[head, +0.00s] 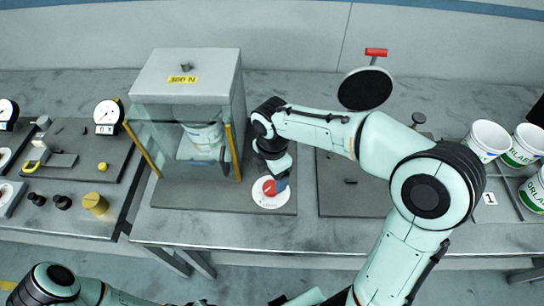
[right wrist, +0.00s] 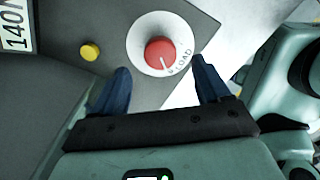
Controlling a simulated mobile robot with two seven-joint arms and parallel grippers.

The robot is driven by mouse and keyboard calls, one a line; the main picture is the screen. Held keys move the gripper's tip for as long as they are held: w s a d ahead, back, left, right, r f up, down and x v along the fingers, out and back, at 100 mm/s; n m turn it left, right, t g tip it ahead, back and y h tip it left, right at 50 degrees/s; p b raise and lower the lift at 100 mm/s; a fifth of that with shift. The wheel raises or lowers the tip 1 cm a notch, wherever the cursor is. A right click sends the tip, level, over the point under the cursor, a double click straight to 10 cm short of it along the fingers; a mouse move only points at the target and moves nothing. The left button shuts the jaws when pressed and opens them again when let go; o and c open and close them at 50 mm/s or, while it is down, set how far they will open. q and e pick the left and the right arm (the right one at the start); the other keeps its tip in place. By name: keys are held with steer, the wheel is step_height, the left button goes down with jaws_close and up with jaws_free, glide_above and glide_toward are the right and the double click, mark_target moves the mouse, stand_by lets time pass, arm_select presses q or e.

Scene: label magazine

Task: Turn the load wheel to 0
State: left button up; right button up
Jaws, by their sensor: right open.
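The load wheel is a red knob on a white round dial; it shows in the head view (head: 269,188) and in the right wrist view (right wrist: 160,52). The dial (right wrist: 143,34) carries the word LOAD, and a small pale mark on the knob points toward that word. No scale numbers can be read. My right gripper (head: 279,180) is over the wheel in the head view. In the right wrist view its blue fingers (right wrist: 162,90) are apart and empty, with the wheel just beyond the gap. My left gripper is out of view; only part of that arm shows at lower left.
A glass-fronted cabinet (head: 190,75) with a yellow label stands just left of the wheel. A yellow button (right wrist: 90,52) and a white label reading 140N (right wrist: 15,28) lie near the dial. White tubs (head: 488,139) stand at right; a gauge (head: 108,113) stands at left.

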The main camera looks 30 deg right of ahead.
mark_target(272, 186)
step_height(272, 186, up, 8)
steer(key=shift+p, duration=0.4)
steer(key=shift+f, duration=0.15)
